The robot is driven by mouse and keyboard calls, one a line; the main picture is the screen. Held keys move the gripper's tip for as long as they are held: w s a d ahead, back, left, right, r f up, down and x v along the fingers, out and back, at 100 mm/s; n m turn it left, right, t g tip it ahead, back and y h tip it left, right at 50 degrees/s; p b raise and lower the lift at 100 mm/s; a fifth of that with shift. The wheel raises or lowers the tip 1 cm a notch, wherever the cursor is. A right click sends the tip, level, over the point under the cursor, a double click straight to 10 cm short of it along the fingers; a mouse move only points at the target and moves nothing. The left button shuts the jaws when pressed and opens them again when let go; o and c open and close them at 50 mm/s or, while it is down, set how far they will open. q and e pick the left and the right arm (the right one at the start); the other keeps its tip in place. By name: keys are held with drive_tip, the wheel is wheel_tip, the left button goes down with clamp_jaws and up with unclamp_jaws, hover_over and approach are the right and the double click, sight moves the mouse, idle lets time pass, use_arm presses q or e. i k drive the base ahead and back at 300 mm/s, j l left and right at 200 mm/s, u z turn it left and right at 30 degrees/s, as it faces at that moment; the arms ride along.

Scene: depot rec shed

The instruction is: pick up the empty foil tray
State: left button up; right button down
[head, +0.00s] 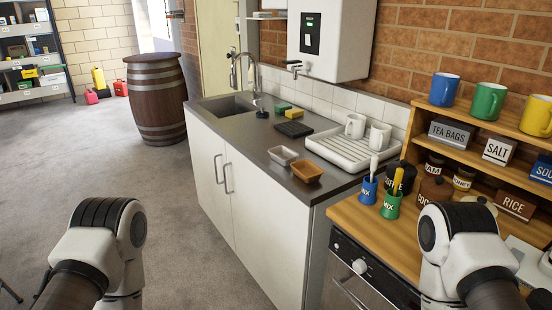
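A small silver foil tray (283,155) sits on the dark counter (252,141) near its front edge, between the sink and the dish rack. Its inside looks empty. Just in front of it and to its right is a second small tray (306,172), orange-brown in colour; I cannot tell whether it is filled or just coloured that way. Both my arms show at the bottom of the picture, left and right, well apart from the trays. Neither gripper shows.
A white dish rack (352,150) with two mugs stands right of the trays. A black pad (294,129) and sponges (294,113) lie behind them. Blue and green cups (390,204) and a laden wooden shelf (480,135) stand at right. The floor left of the cabinet is clear.

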sight(283, 155)
drive_tip(key=i+j+z, duration=0.1)
drive_tip(key=j, duration=0.25)
drive_tip(key=i+j, duration=0.2)
drive_tip(key=j, duration=0.15)
drive_tip(key=i+j+z, duration=0.15)
drive_tip(key=j, duration=0.2)
drive_tip(key=i+j, duration=0.15)
drive_tip(key=j, duration=0.25)
drive_tip(key=i+j+z, duration=0.15)
drive_tip(key=j, duration=0.2)
